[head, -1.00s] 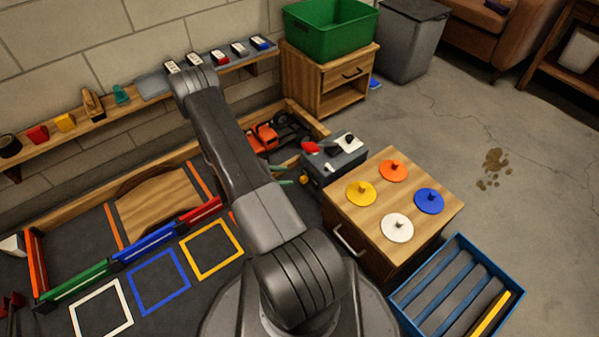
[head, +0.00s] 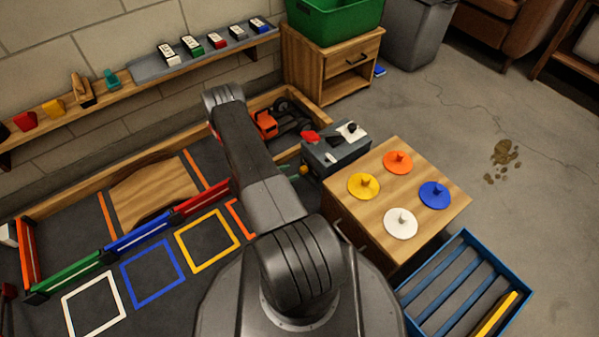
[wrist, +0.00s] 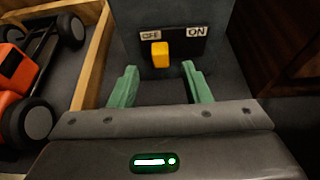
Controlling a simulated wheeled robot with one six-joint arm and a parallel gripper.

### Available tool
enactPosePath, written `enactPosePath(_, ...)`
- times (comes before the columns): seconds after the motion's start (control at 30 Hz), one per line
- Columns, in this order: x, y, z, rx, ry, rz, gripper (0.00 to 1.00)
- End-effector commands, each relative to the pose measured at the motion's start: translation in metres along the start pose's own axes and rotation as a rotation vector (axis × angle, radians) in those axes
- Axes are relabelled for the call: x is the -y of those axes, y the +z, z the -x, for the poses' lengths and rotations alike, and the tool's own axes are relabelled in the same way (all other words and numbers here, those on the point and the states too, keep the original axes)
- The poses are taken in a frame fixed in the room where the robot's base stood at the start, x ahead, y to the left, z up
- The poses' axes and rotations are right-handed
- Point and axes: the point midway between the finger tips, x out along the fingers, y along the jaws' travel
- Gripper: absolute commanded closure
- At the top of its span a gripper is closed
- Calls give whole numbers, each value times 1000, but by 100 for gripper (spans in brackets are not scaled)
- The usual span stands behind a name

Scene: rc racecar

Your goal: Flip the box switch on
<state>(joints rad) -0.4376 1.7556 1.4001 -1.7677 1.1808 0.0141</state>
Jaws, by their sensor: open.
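The grey switch box (head: 345,154) stands beside the wooden cabinet in the head view, with a red and a white-and-black part on top. In the wrist view, the box's front face (wrist: 205,72) fills the top middle. A yellow switch lever (wrist: 160,54) sits at the left of a dark slot, under the OFF label (wrist: 151,36). The ON label (wrist: 197,31) is at the right end. My gripper (wrist: 159,66) is open and empty, its green fingers apart and pointing at the box. The lever shows between the fingertips; I cannot tell whether they touch anything. In the head view my arm mostly hides the gripper.
An orange racecar (wrist: 20,85) lies left of the box, past a wooden rail (wrist: 92,55). The cabinet (head: 440,205) with coloured knobbed discs stands close on the right.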

Motion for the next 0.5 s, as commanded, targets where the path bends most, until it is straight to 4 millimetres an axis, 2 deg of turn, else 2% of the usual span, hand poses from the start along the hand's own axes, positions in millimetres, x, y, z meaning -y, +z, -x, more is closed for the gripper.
enactPosePath(0.03, 1, -3, -12, 0, -5, -3, 56)
enactPosePath(0.2, 1, -2, -39, 0, -4, -2, 56)
enactPosePath(0.3, 0, -2, -50, 0, -2, -2, 56)
enactPosePath(0.5, 0, 0, -60, 0, 0, -2, 56)
